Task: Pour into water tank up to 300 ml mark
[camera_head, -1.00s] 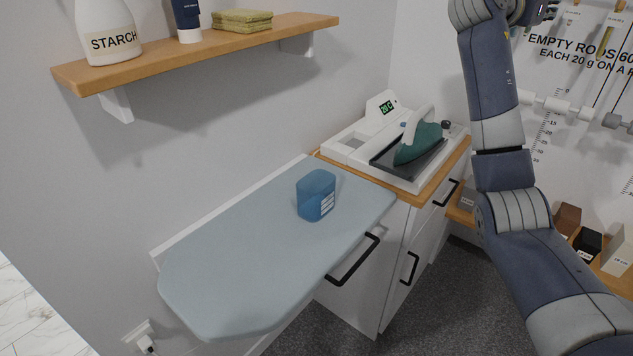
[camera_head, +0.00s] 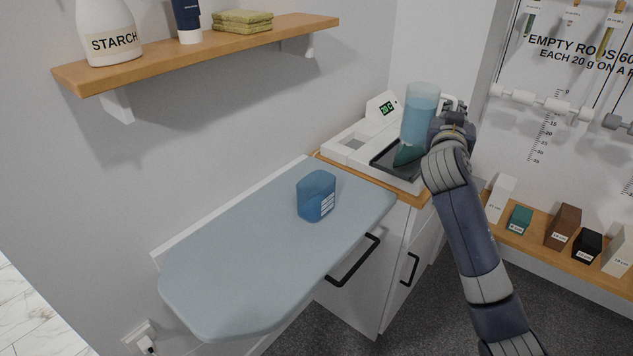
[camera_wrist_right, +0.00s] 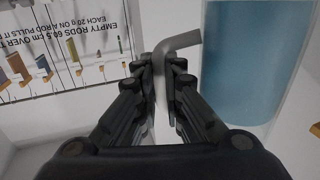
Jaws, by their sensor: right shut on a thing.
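A small translucent blue water tank (camera_head: 316,196) with white markings on its side stands upright on the ironing board (camera_head: 240,250). My right gripper (camera_head: 452,112) is shut on the handle of a clear jug (camera_head: 420,115) holding blue water. In the right wrist view, my right gripper (camera_wrist_right: 167,72) closes around the grey handle, and the jug's blue water (camera_wrist_right: 243,60) shows at the right. My left gripper is not in view.
A shelf (camera_head: 200,52) with a starch bottle (camera_head: 108,32) hangs above the board. Labelled blocks stand on a low ledge at the right. The board around the tank is clear.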

